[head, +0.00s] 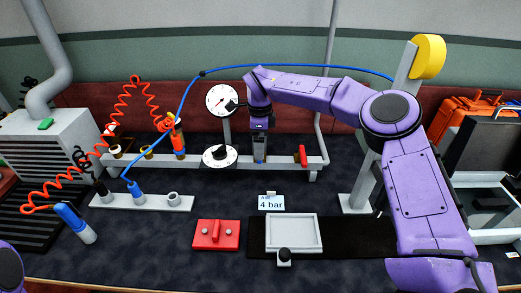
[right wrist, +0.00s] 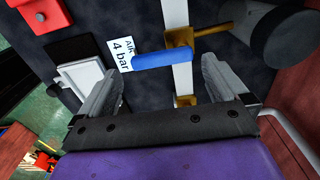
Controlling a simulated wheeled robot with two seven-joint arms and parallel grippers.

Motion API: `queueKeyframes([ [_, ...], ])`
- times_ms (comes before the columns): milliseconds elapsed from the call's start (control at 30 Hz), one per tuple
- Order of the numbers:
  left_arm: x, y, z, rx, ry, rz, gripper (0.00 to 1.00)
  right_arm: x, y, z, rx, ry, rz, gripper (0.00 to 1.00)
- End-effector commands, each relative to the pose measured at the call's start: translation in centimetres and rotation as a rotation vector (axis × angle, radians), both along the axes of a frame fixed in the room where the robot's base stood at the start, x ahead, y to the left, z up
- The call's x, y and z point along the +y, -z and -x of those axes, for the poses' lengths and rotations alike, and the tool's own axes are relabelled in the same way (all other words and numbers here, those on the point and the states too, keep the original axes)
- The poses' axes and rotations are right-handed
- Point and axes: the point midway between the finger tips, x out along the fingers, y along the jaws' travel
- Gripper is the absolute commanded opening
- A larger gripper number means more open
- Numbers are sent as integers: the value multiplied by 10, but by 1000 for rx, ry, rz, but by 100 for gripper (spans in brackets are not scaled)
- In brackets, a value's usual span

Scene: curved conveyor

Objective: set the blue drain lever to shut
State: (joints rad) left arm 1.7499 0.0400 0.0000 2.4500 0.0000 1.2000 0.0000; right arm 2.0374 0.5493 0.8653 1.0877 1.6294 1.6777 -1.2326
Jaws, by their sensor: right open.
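The blue drain lever (right wrist: 162,60) shows in the right wrist view as a rounded blue handle. It sticks out sideways from a brass valve (right wrist: 182,38) on the pale pipe, crosswise to that pipe. My right gripper (right wrist: 160,66) is open, with one finger to each side of the lever, and no grip on it shows. In the head view my right gripper (head: 260,149) points down at the pale manifold (head: 283,162) and hides the lever. My left gripper is out of view.
A red lever (head: 302,155) stands right of my right gripper, near a black-knobbed dial (head: 219,156) and a round gauge (head: 222,99). A "4 bar" card (head: 271,203), a red block (head: 216,234) and a pale tray (head: 268,232) lie in front. A blue hose (head: 270,66) arches overhead.

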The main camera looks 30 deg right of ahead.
Motion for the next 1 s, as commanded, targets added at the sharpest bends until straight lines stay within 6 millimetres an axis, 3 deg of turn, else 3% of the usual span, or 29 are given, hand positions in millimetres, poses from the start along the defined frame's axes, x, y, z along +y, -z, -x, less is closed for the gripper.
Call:
queueKeyframes([
  [100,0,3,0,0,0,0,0,0,-31,0,-4,2,0,100],
  [300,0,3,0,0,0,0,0,-1,-64,0,2,4,0,100],
  [867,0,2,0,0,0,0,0,-1,-72,1,4,2,-1,100],
  [1000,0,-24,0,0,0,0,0,-1,-98,1,3,3,-1,100],
])
